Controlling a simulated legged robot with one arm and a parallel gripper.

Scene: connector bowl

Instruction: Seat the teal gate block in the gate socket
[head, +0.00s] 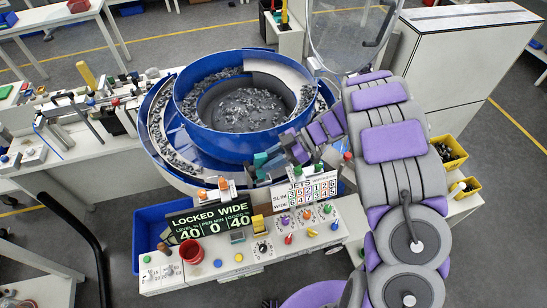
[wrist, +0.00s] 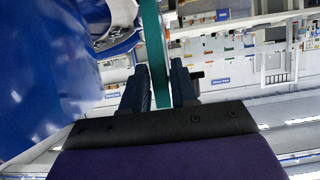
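In the head view, teal parts (head: 262,159) show at the front right rim of the blue bowl, beside my gripper (head: 277,161). I cannot make out the gate socket; the gripper and block cover part of the bowl's front right edge. Whether the block touches the bowl is unclear.
The blue feeder bowl (head: 202,132) holds many small grey parts. A clear cover (head: 340,40) rises behind.

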